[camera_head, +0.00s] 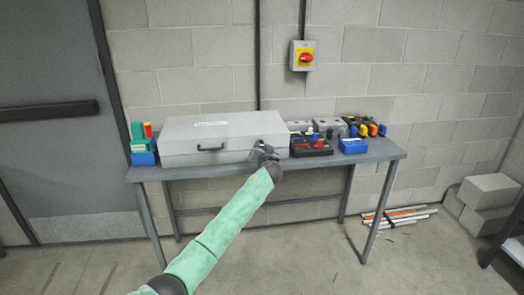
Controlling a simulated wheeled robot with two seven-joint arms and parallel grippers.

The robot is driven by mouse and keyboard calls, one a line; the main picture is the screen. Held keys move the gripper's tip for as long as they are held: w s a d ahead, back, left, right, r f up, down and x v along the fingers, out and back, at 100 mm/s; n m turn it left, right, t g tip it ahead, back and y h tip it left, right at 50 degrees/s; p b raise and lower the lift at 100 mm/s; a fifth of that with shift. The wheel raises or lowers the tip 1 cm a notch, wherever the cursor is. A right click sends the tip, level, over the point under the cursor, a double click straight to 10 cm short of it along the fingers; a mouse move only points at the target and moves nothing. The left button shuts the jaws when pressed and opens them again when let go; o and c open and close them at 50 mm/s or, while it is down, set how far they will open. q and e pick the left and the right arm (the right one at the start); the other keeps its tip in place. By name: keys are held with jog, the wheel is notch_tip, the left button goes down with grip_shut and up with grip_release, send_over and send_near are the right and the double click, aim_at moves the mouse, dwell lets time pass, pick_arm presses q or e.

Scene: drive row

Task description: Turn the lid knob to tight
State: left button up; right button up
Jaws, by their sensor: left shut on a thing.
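A long light-grey lidded box (222,132) lies on the grey table, with a dark handle (210,148) on its front. My left gripper (261,146) is at the right end of the box's front, in front of the box. It is shut on the lid knob, which is mostly hidden behind the fingers. The knob's turn position cannot be read. My left arm, in a green sleeve, reaches up from the bottom of the view. My right gripper is not in view.
Right of the box stand a dark case with coloured knobs (312,149), a blue box (353,146) and grey boxes. Green and blue containers (142,145) stand at the left end of the table (390,151).

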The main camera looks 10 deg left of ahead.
pick_arm(q)
jog(key=shift+m, duration=1.5)
jog(key=shift+r+m, duration=0.1)
jog(key=shift+m, duration=0.7)
jog(key=m, duration=0.2)
jog(key=shift+m, duration=0.4)
jog(key=m+p, duration=0.1)
jog(key=m, duration=0.1)
jog(key=shift+m, duration=0.3)
jog(key=shift+m+p, duration=0.6)
jog(key=shift+m, duration=0.5)
jog(key=shift+m+p, duration=0.5)
jog(key=shift+m, duration=1)
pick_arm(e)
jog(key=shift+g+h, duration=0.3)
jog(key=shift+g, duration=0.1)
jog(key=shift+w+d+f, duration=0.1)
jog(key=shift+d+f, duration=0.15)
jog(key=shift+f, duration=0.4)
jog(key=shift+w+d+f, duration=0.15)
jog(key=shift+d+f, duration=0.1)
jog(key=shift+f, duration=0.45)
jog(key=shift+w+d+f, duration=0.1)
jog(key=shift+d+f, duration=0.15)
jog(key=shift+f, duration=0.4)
